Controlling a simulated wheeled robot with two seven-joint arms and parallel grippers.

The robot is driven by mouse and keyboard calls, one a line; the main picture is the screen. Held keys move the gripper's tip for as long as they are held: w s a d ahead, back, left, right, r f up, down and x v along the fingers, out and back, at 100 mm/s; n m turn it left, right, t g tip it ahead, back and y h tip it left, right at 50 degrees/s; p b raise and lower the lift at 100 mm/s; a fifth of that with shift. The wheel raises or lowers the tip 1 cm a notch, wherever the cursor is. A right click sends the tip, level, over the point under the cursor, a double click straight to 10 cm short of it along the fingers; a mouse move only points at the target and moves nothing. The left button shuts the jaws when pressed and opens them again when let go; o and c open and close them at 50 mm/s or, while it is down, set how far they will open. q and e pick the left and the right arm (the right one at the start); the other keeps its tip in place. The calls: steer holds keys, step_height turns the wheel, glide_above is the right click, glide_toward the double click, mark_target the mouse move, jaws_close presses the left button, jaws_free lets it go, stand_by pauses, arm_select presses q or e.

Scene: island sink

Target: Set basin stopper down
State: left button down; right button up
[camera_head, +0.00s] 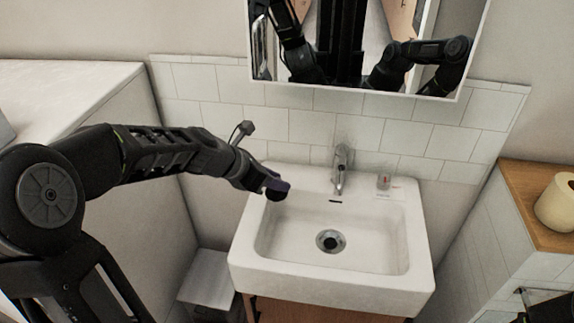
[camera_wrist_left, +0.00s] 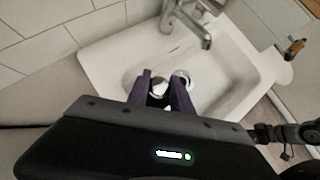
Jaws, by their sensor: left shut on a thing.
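My left gripper (camera_head: 277,190) reaches in from the left and is over the back left corner of the white sink (camera_head: 412,250). In the left wrist view its two purple fingers (camera_wrist_left: 160,78) are closed on a small shiny round piece, which looks like the basin stopper (camera_wrist_left: 159,89). The stopper cannot be made out clearly in the head view. The drain (camera_head: 331,241) is a round metal fitting with a dark centre in the basin floor. It also shows in the left wrist view (camera_wrist_left: 182,77), just beyond the fingers.
A chrome faucet (camera_head: 341,168) stands at the sink's back edge, with a small clear item (camera_head: 384,181) right of it. A mirror (camera_head: 370,88) hangs above the tiles. A toilet roll (camera_head: 557,203) sits on a wooden shelf at right. The basin looks empty.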

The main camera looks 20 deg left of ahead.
arm_select(q)
steer(key=w+a, duration=0.1)
steer(key=w, duration=0.3)
steer(key=w+a+f+p, duration=0.1)
steer(key=w, duration=0.4)
steer(key=w+a+f+p, duration=0.1)
steer(key=w, duration=0.4)
steer(key=shift+a+f, duration=0.1)
steer(key=shift+a, duration=0.2)
steer(key=shift+f, duration=0.1)
step_height(320, 180, down, 4)
steer(key=shift+r, duration=0.25)
steer(key=shift+w+f, duration=0.25)
steer(key=shift+f, duration=0.35)
